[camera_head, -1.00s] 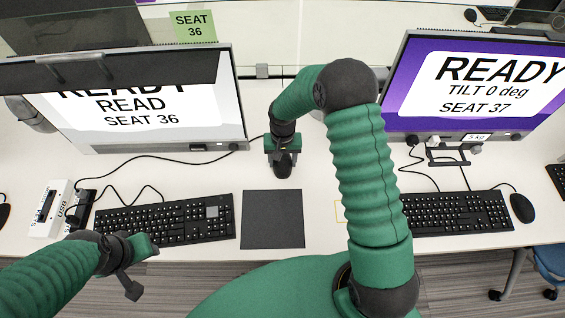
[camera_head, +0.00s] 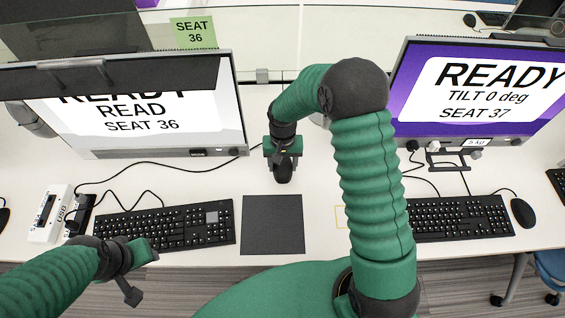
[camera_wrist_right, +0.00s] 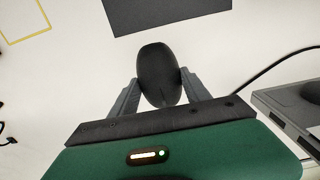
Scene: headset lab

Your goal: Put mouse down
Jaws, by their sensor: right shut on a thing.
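The black mouse (camera_head: 283,172) is between the fingers of my right gripper (camera_head: 283,158), behind the dark mouse pad (camera_head: 272,226). In the right wrist view the mouse (camera_wrist_right: 158,75) is gripped on both sides by the fingers of my right gripper (camera_wrist_right: 158,95). The pad's edge (camera_wrist_right: 165,14) shows beyond the mouse, apart from it. I cannot tell whether the mouse touches the white desk. My left gripper (camera_head: 140,272) is at the front edge of the desk, left of the pad, with no object seen in it; its finger gap is unclear.
A keyboard (camera_head: 165,225) lies left of the pad and a monitor (camera_head: 130,115) stands behind it. A white USB box (camera_head: 50,212) is at the far left. Another keyboard (camera_head: 455,217) and mouse (camera_head: 522,212) lie at the right. The pad is bare.

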